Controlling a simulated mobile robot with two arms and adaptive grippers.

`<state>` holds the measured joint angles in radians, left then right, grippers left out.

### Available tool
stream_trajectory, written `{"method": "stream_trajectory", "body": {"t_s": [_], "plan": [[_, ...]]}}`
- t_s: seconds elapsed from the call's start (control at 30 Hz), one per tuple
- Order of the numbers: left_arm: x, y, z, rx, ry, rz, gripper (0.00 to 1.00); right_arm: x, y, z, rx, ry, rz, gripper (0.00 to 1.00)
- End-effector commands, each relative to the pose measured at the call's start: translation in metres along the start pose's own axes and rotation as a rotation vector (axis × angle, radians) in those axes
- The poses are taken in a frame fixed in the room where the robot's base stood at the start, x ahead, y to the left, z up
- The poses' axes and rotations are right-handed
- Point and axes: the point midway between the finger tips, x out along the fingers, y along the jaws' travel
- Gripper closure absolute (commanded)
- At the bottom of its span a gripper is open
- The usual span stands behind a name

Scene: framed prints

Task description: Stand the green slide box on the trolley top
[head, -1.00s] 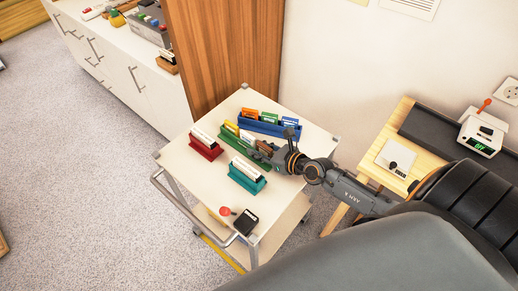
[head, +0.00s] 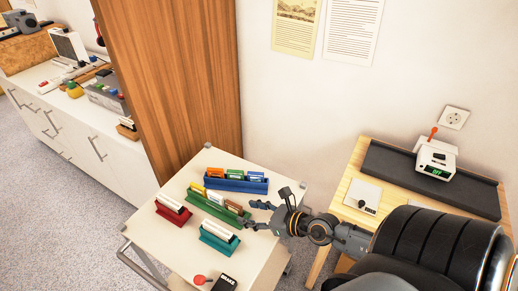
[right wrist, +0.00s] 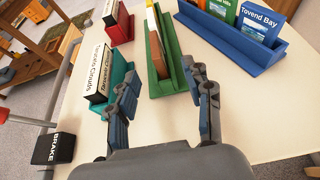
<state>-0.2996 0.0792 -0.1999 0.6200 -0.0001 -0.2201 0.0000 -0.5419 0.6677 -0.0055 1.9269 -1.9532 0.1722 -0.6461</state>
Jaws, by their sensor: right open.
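The green slide box (head: 217,207) stands upright on the trolley top (head: 262,258), holding yellow, white and brown slides. It also shows in the right wrist view (right wrist: 172,78). My right gripper (head: 251,214) is open at the box's right end. In the right wrist view its fingers (right wrist: 160,92) spread to either side of the box's near end. Nothing is gripped; whether a finger touches the box is unclear. My left gripper is out of view.
A blue box (head: 235,186) stands behind the green one, a red box (head: 173,211) to its left, a teal box (head: 219,240) in front. A black BRAKE block (right wrist: 54,148) and red knob (head: 199,280) sit at the front. A wooden side table (head: 340,200) stands right.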

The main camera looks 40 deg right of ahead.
Motion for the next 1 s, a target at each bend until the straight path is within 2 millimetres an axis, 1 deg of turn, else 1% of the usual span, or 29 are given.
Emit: {"method": "stream_trajectory", "body": {"t_s": [0.03, 0.1, 0.3, 1.0], "plan": [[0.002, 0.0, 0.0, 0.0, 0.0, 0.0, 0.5, -0.008, 0.0, -0.002, -0.001, 0.003, 0.0, 0.5], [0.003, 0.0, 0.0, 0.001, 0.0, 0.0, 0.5, -0.015, -0.001, -0.002, -0.001, 0.001, -0.001, 0.5], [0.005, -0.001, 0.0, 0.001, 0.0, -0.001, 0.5, -0.027, 0.0, 0.0, 0.0, -0.001, 0.0, 0.5], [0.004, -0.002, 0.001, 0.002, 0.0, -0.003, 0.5, -0.028, 0.0, 0.0, 0.0, -0.001, -0.001, 0.5]]}}
